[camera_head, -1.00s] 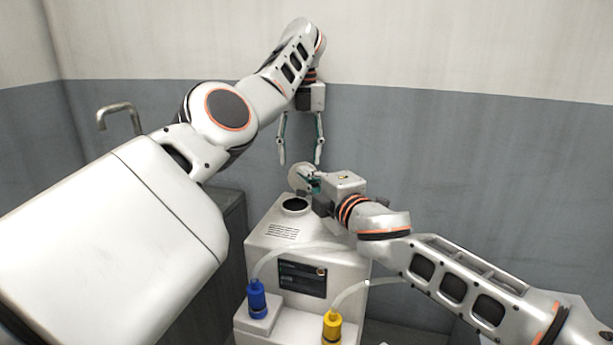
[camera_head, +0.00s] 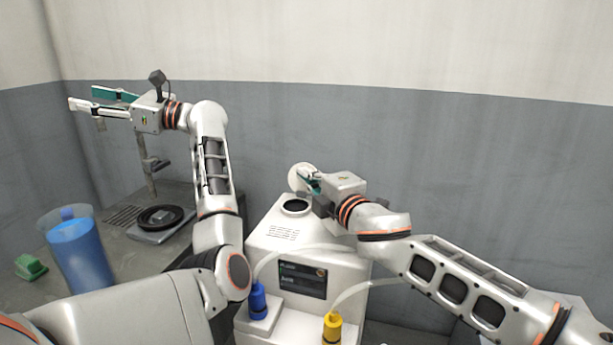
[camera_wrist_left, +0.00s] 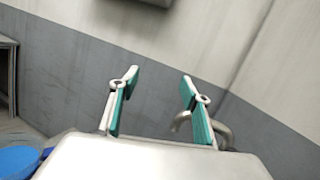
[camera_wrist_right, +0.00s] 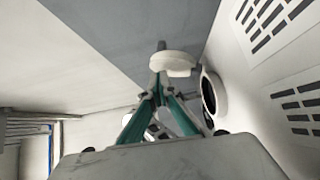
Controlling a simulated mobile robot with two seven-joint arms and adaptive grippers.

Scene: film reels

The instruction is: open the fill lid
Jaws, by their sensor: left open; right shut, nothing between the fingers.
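The white machine (camera_head: 275,238) stands at the centre of the head view, with a round dark fill opening (camera_head: 296,206) in its top. The round pale fill lid (camera_head: 300,176) stands raised behind the opening; it also shows in the right wrist view (camera_wrist_right: 174,63), beside the dark opening (camera_wrist_right: 209,95). My right gripper (camera_head: 308,180) is shut with its fingertips at the lid, nothing between them; whether they touch it I cannot tell. My left gripper (camera_head: 92,98) is open and empty, high at the left over the counter, its fingers spread in the left wrist view (camera_wrist_left: 158,80).
A counter at the left holds a clear jug of blue liquid (camera_head: 80,258), a green object (camera_head: 31,266) and a black reel on a grey device (camera_head: 160,218). A blue bottle (camera_head: 258,302) and a yellow bottle (camera_head: 332,327) with tubes stand at the machine's front.

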